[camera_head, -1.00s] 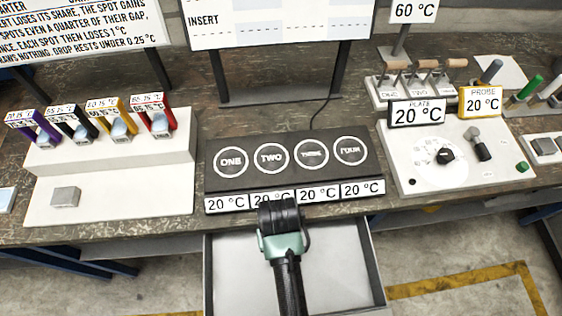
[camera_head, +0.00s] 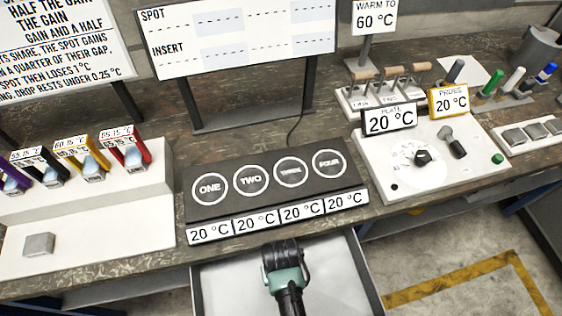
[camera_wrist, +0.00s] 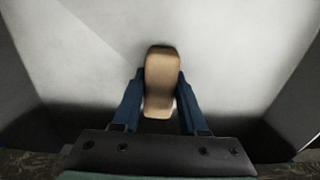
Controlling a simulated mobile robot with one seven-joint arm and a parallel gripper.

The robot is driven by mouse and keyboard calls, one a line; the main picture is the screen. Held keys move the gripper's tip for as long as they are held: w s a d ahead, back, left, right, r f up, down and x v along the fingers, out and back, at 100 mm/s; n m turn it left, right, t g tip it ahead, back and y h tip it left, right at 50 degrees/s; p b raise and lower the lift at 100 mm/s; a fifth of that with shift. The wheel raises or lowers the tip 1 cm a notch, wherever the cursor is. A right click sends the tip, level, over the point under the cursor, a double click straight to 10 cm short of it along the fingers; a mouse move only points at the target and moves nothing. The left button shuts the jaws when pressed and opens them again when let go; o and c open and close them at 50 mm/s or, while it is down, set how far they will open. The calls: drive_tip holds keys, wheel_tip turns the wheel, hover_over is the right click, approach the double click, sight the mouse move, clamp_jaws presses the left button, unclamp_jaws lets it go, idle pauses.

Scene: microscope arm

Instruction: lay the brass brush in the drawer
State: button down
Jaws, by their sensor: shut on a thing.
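The drawer (camera_head: 342,285) stands open below the bench's front edge, with a pale bare floor. My gripper (camera_wrist: 160,74) points down over the drawer; its wrist also shows in the head view (camera_head: 283,270), where the fingers are hidden. The two blue fingers are shut on a brush (camera_wrist: 160,82), of which I see a tan, wood-like rounded back. Its bristles are hidden beneath. The brush is over the pale drawer floor (camera_wrist: 75,62); I cannot tell whether it touches it.
A black plate with four marked spots (camera_head: 275,181) lies on the bench directly behind the drawer. A white stand with coloured holders (camera_head: 85,205) is at left. A white control box (camera_head: 430,165) and a rack of wooden-handled tools (camera_head: 385,92) are at right.

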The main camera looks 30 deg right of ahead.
drive_tip(key=shift+f, duration=0.1)
drive_tip(key=shift+c, duration=2.2)
unclamp_jaws()
wheel_tip(320, 180, up, 12)
drive_tip(key=shift+p, duration=0.35)
drive_tip(key=shift+w+r, duration=0.1)
drive_tip(key=shift+r, duration=0.1)
